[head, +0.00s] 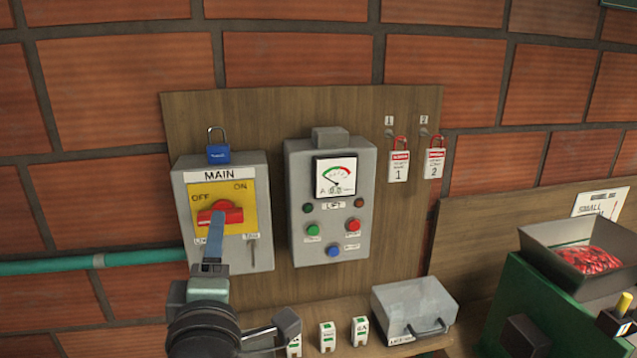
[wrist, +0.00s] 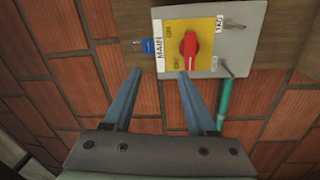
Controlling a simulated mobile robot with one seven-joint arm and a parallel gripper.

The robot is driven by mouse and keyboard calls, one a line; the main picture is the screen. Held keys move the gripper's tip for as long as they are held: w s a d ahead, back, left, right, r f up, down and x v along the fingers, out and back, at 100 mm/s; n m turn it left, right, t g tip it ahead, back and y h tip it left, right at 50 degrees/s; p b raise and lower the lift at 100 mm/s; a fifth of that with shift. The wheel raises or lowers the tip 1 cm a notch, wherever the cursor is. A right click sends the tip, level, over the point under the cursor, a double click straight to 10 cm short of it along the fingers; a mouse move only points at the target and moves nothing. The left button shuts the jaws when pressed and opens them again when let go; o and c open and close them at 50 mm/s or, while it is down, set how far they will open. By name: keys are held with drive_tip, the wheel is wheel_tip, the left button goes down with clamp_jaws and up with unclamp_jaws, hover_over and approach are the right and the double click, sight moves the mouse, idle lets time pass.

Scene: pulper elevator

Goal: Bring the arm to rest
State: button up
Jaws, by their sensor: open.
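My gripper (head: 215,232) is in front of the lower part of the grey MAIN switch box (head: 255,190) in the head view. In the wrist view its two blue fingers (wrist: 160,75) stand wide apart with nothing between them. The box's red handle (head: 226,213) lies roughly horizontal on a yellow plate marked OFF and ON. It also shows beyond the fingertips in the wrist view (wrist: 190,50), apart from them. A blue padlock (head: 218,153) is at the top of the box. The fingers hide part of the box's lower left.
A grey LIFT panel (head: 298,215) with a gauge and buttons is to the right. Red-and-white tags (head: 399,165) hang beyond it. Below are a shelf (head: 365,310), a grey metal case (head: 413,305) and small labelled items. A hopper of red fruit (head: 560,238) stands at right.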

drive_tip(key=s+d+r+m+t+h, duration=0.1)
drive_tip(key=s+d+r+m+t, duration=0.2)
drive_tip(key=s+d+r+m, duration=0.2)
drive_tip(key=s+d+r+m+t+h, duration=0.2)
drive_tip(key=s+d+r+m, duration=0.3)
drive_tip(key=r, duration=0.7)
drive_tip(key=s+d+r+m+t+h, duration=0.2)
drive_tip(key=s+d+r+m, duration=0.3)
drive_tip(key=r+m, duration=0.3)
drive_tip(key=shift+s+d+r+m+t+b, duration=0.4)
drive_tip(key=shift+d+m+t+b, duration=0.1)
drive_tip(key=shift+d+t, duration=0.35)
